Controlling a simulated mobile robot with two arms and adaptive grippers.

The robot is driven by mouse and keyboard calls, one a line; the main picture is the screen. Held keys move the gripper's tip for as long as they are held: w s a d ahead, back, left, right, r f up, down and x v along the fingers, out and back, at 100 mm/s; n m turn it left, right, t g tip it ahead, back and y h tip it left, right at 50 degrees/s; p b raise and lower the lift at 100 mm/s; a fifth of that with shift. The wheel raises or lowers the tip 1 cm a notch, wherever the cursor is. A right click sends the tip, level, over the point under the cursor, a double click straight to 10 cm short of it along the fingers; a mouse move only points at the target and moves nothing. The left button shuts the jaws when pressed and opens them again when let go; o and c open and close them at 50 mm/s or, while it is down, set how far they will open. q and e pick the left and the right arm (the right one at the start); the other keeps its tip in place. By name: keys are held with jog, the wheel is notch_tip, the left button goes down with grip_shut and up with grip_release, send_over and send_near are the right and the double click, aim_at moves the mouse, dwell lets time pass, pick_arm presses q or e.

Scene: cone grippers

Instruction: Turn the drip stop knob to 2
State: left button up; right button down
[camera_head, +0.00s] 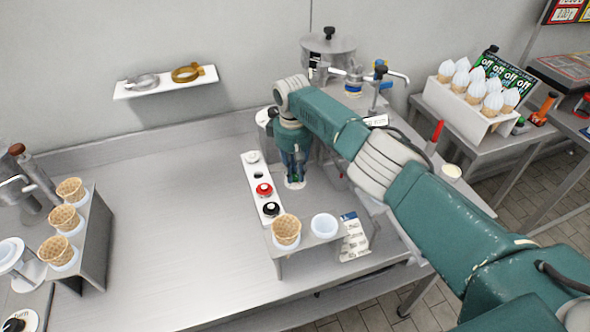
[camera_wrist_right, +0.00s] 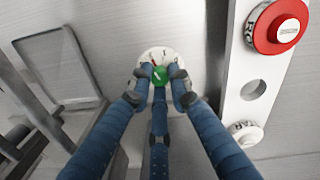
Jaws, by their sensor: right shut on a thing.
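The drip stop knob (camera_wrist_right: 160,75) is green and sits at the centre of a round white dial (camera_wrist_right: 160,54) in the right wrist view. The dial has small dark marks and a red mark; I cannot read surely which number the knob points to. My right gripper (camera_wrist_right: 159,83) has its three blue fingers closed around the knob. In the head view my right gripper (camera_head: 293,178) points down at the dial (camera_head: 296,184), and its fingers hide the knob. My left gripper is not in view.
A white panel (camera_head: 257,181) with red and black knobs lies left of the gripper. In front, a small stand (camera_head: 298,250) holds a waffle cone (camera_head: 286,230) and a white cup (camera_head: 324,225). Another cone rack (camera_head: 92,240) stands at left. The middle steel counter (camera_head: 175,220) is clear.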

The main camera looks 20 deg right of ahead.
aim_at(294, 176)
jog(key=shift+m, duration=0.3)
jog(key=c, duration=1.6)
grip_release()
jog(key=shift+r, duration=0.1)
jog(key=r, duration=1.2)
jog(key=shift+s+a, duration=0.1)
jog(key=shift+a, duration=0.1)
